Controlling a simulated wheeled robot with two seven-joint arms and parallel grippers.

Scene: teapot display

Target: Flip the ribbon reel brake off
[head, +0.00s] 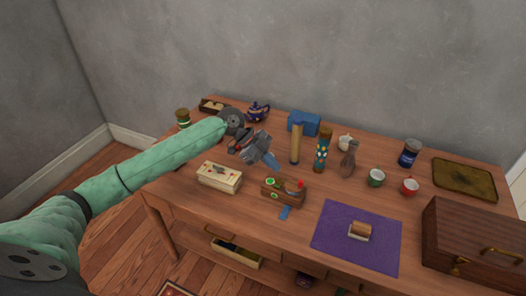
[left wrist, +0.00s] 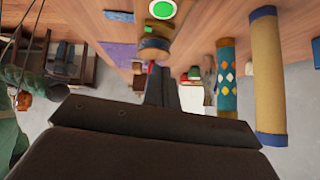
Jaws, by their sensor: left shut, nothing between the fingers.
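The ribbon reel appears to be a small wooden box (head: 283,191) near the middle of the table, with a green round spot and a red knob on top. A blue ribbon end (head: 285,212) lies at its front. My left gripper (head: 273,161) is shut and empty, just behind and above the box, apart from it as far as I can tell. In the left wrist view the dark fingers point toward a wooden part (left wrist: 155,44), with a bright green disc (left wrist: 162,9) beyond. Which part is the brake is too small to tell. My right gripper is not in view.
A cream box (head: 219,177) stands left of the reel. A purple mat (head: 345,248) bears a small brown and white block. A wooden case (head: 470,240) sits at the right.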

